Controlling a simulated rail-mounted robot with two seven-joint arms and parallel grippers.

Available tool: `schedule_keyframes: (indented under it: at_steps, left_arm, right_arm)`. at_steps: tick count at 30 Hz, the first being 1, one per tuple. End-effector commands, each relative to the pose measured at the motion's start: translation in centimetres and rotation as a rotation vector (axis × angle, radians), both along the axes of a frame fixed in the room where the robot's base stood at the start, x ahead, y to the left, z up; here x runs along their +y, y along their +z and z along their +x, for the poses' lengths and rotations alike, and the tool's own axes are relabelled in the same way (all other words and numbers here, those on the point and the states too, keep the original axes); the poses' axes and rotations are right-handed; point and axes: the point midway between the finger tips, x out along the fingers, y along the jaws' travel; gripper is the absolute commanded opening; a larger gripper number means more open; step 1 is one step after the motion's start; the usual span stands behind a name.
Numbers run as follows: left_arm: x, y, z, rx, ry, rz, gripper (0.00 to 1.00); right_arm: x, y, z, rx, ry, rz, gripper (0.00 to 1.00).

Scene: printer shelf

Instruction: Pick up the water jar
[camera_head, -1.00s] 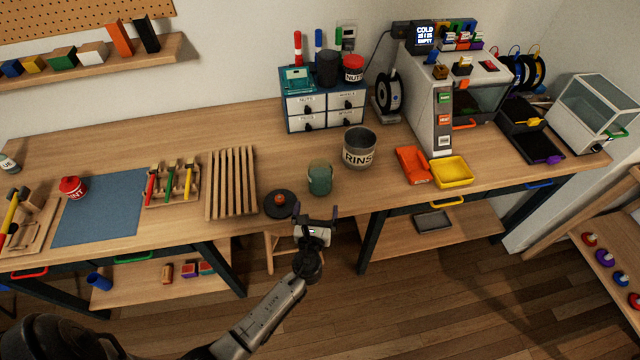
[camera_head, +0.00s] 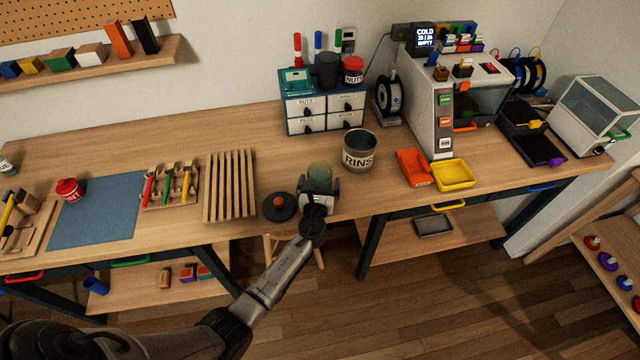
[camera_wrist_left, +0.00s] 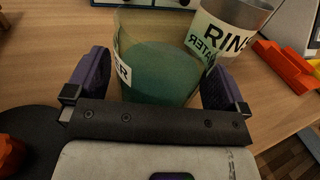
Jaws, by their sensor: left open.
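The water jar (camera_head: 320,174) is a clear jar of greenish liquid near the front edge of the workbench. In the left wrist view the water jar (camera_wrist_left: 158,62) fills the middle, with part of a white label showing. My left gripper (camera_head: 319,186) is open in front of the jar. In the left wrist view its two purple-padded fingers (camera_wrist_left: 155,82) stand on either side of the jar, with gaps visible. The jar still stands on the bench. My right gripper is not in view.
A metal RINSE can (camera_head: 359,152) stands close behind and right of the jar. A dark round lid with a red knob (camera_head: 279,206) lies just left. A slatted wooden rack (camera_head: 230,186) is further left; orange (camera_head: 411,168) and yellow trays (camera_head: 454,175) are right.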

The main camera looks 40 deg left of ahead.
Motion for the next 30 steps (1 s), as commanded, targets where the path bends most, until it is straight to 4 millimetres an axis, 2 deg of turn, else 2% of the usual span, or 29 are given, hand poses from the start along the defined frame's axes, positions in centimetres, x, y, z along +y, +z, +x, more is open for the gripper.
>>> schedule_keyframes:
  at_steps: [10,27,30]
  left_arm:
    - [0.27,-0.01,0.35,0.001,0.001,-0.001,0.98]
    - [0.25,-0.01,0.34,0.001,0.001,-0.001,0.43]
    - [0.26,0.12,0.38,-0.002,0.001,0.000,0.41]
  right_arm:
    - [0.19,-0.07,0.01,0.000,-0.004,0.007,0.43]
    - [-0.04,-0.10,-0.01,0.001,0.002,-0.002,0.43]
    - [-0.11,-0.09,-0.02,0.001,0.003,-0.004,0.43]
